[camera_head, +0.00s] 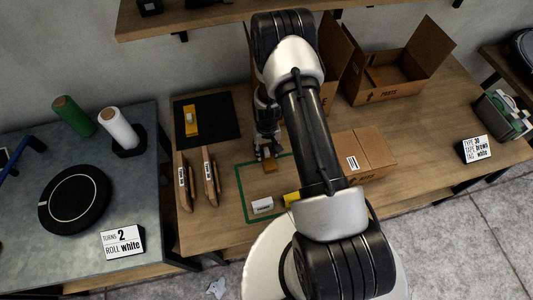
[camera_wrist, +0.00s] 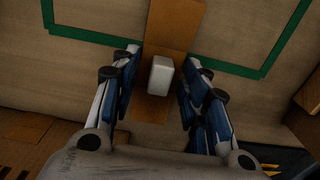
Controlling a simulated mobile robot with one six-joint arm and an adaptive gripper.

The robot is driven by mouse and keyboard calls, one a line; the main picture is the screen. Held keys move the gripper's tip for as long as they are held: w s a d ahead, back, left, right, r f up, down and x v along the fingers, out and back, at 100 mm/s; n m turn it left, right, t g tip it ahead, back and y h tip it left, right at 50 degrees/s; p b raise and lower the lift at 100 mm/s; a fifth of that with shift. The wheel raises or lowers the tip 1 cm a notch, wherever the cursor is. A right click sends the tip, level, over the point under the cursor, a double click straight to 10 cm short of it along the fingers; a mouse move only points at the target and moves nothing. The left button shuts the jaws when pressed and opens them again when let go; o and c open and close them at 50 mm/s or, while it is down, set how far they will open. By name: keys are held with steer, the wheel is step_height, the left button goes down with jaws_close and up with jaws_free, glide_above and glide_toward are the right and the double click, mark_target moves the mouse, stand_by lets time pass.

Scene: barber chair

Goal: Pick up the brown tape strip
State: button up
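The brown tape strip (camera_wrist: 175,22) lies flat on the wooden table, crossing the green outline. In the wrist view a small pale block (camera_wrist: 160,76) stands on its middle. My gripper (camera_wrist: 158,82) is open, with one finger on each side of this block and a narrow gap on both sides. In the head view my gripper (camera_head: 266,154) points down over the strip, and only the strip's near end (camera_head: 270,166) shows. Its far part is hidden by the gripper. I cannot tell the exact height of my fingertips above the table.
A black mat (camera_head: 222,135) with a yellow strip (camera_head: 191,121) lies to the left. Flat cardboard pieces (camera_head: 184,184) stand near it. A closed carton (camera_head: 372,151) is right of my arm, an open box (camera_head: 392,93) behind. A white tag (camera_head: 262,206) lies inside the green outline (camera_head: 241,199).

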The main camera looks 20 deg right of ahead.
steer(key=c, duration=0.8)
steer(key=shift+c, duration=0.2)
